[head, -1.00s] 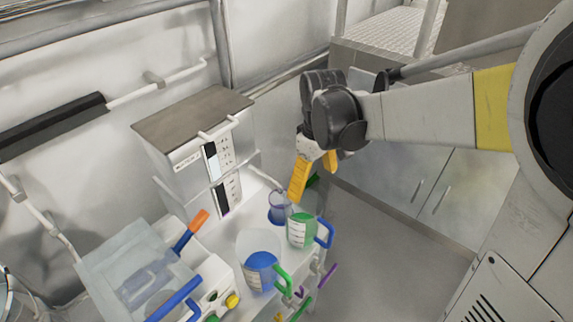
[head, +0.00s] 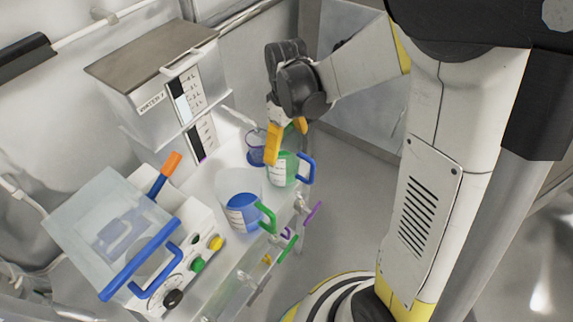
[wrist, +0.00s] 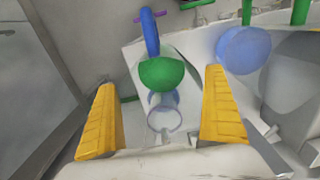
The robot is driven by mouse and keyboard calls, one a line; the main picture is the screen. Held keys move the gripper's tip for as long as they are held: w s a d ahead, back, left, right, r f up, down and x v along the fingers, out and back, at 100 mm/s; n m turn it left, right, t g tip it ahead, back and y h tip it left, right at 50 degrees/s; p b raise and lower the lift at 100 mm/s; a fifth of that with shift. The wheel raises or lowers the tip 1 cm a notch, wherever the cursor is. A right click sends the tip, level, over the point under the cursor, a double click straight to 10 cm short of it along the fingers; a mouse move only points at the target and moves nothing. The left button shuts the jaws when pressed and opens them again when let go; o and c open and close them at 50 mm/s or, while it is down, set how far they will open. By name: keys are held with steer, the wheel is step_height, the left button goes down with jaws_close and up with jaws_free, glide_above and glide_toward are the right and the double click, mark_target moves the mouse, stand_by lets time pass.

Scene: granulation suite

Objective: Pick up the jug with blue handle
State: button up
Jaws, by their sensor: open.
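The jug with the blue handle (head: 285,174) is clear, with green contents, and stands upright near the far end of the white bench. Its blue handle (head: 308,170) points right, toward the aisle. My gripper (head: 287,143) is open and empty, pointing down just above and behind the jug; one yellow finger overlaps the jug's rim in the head view. In the wrist view the jug's green contents (wrist: 162,73) lie between the two yellow fingers, with its blue handle (wrist: 151,35) pointing up, away from me. I cannot tell whether a finger touches the jug.
A jug with blue contents and a green handle (head: 240,205) stands close in front. A small bluish vessel (head: 256,146) stands just behind the blue-handled jug. A grey-topped cabinet (head: 150,60) and a clear-lidded machine (head: 105,220) fill the left. Floor is free to the right.

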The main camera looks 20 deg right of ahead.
steer(key=c, duration=1.1)
steer(key=shift+r, duration=0.1)
steer(key=shift+c, duration=0.2)
